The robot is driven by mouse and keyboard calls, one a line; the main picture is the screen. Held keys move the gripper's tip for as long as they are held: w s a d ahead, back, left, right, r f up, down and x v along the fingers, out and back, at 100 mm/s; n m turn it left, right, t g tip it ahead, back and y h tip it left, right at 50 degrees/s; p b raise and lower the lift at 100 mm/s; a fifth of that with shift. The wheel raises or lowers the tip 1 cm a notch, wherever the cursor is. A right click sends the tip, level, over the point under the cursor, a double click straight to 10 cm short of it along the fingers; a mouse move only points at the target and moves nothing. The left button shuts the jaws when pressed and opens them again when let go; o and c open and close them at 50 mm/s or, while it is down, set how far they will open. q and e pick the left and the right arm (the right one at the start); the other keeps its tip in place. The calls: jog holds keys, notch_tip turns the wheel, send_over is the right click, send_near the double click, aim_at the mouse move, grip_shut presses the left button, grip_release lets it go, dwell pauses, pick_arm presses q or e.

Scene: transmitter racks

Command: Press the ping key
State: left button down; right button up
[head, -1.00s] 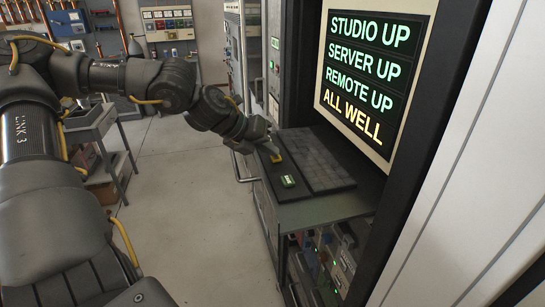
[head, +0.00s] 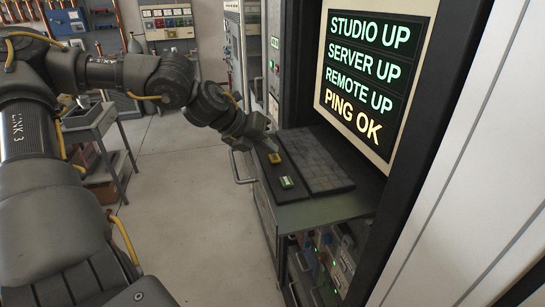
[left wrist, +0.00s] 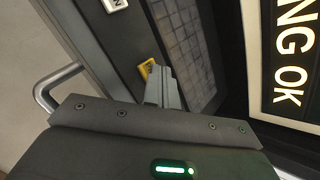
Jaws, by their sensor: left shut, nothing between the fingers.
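A yellow key (head: 274,158) sits on the dark keyboard shelf (head: 325,190), its label too small to read. The screen (head: 371,75) reads STUDIO UP, SERVER UP, REMOTE UP and, in yellow, PING OK. My right gripper is not in view.
A grey keyboard (head: 313,161) lies right of the keys. A metal handle (left wrist: 58,88) sticks out from the shelf's side. The rack's dark frame stands close around the screen. A grey cart (head: 98,125) stands at left, and the floor between is clear.

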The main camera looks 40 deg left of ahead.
pick_arm(q)
jog(key=shift+r+p, duration=1.15)
jog(key=shift+r, duration=1.25)
